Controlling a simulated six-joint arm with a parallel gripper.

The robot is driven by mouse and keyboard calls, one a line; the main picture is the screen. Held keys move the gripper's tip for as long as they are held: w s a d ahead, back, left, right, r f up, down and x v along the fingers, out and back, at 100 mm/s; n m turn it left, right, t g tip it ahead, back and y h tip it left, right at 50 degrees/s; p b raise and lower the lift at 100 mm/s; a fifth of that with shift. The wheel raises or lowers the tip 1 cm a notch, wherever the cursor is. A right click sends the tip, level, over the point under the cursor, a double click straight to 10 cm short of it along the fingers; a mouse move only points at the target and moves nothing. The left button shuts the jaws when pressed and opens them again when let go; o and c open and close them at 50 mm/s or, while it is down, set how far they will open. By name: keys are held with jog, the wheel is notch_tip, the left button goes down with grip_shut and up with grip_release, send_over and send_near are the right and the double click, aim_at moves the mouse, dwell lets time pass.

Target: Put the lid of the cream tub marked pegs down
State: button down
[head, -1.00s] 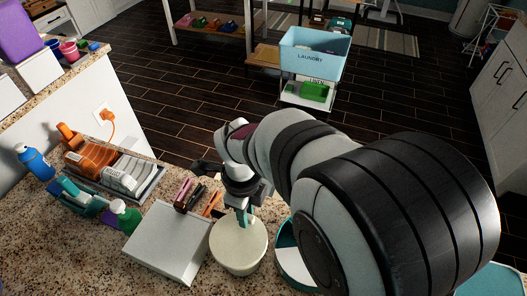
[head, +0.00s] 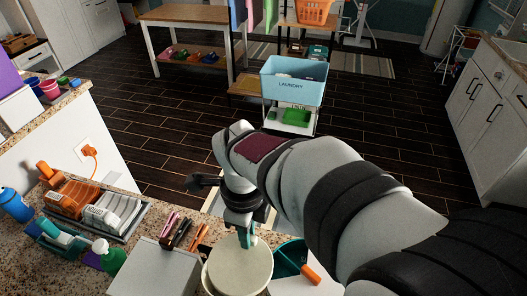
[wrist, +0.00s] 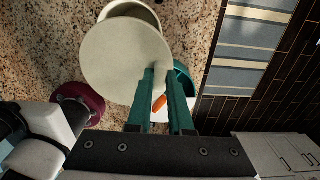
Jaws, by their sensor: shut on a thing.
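The round cream lid (head: 240,262) is at the front middle of the counter in the head view. It is a flat pale disc in the wrist view (wrist: 122,60). My gripper (head: 246,238) is at the lid's far edge, its teal fingers (wrist: 164,78) shut on it. The cream tub (wrist: 145,10) shows past the lid in the wrist view, with part of its open inside visible. The lid covers the rest and sits off-centre over it. Whether the lid touches the rim cannot be told. No pegs marking is readable.
A teal container (head: 287,258) with an orange-handled thing stands close right of the lid. A light grey box (head: 152,268) and several pens or clips (head: 182,233) are to the left. A dark red round thing (wrist: 82,105) shows in the wrist view. The counter's far edge is near.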

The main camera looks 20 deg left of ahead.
jog(key=w+d+r, duration=0.2)
jog(key=d+r, duration=0.2)
jog(key=d, duration=0.3)
jog(key=w+a+f, duration=0.3)
jog(key=w+a, duration=0.7)
jog(key=a, duration=0.1)
notch_tip(320, 180, down, 18)
jog(key=shift+s+f, duration=0.1)
jog(key=c, duration=0.8)
grip_release()
